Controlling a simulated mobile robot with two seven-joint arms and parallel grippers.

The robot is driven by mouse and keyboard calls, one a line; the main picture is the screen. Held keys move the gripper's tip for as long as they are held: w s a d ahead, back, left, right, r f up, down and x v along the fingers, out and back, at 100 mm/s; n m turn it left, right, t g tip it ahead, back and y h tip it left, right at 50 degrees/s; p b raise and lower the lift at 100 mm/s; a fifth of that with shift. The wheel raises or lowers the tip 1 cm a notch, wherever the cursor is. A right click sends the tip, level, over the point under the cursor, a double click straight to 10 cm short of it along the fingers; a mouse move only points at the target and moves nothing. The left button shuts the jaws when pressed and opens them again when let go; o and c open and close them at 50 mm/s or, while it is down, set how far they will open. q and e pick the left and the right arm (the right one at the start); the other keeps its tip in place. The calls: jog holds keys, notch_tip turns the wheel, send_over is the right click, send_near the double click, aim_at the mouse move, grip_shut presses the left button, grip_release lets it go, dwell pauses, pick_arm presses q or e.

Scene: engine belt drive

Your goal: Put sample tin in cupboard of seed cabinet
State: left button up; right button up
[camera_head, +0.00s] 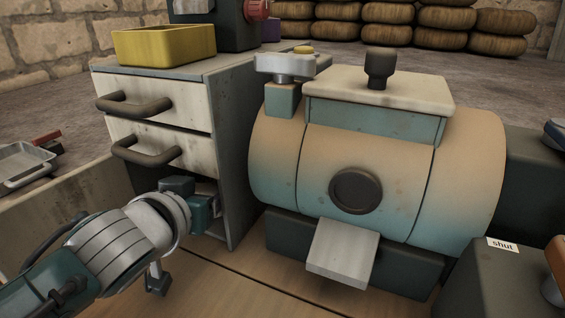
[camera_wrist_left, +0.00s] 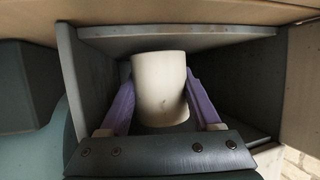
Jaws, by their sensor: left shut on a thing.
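The seed cabinet (camera_head: 230,125) stands left of centre in the head view, with two closed drawers above an open cupboard (camera_head: 205,185). My left gripper (camera_head: 205,213) reaches into the cupboard's opening below the lower drawer; its fingertips are hidden in that view. In the left wrist view, the purple fingers of my left gripper (camera_wrist_left: 160,100) are shut on the pale cream sample tin (camera_wrist_left: 158,78), one finger on each side. The grey cupboard walls (camera_wrist_left: 85,75) surround the tin. I cannot tell whether the tin touches the cupboard floor. My right gripper is not in view.
A yellow tray (camera_head: 165,46) sits on top of the cabinet. A large tan and teal drum-shaped machine (camera_head: 400,170) stands close on the right of the cabinet. A grey metal tray (camera_head: 20,165) lies at the far left. Round brown sacks (camera_head: 385,35) are stacked at the back.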

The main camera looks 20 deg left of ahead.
pick_arm(q)
jog(key=shift+s+d+f, duration=0.1)
jog(key=shift+s+f, duration=0.1)
jog(key=shift+f, duration=0.1)
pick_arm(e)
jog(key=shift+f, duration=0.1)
pick_arm(q)
jog(key=shift+f, duration=0.1)
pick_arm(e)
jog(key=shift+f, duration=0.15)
pick_arm(q)
jog(key=shift+f, duration=0.15)
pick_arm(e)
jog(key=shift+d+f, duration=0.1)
pick_arm(q)
jog(key=o, duration=1.2)
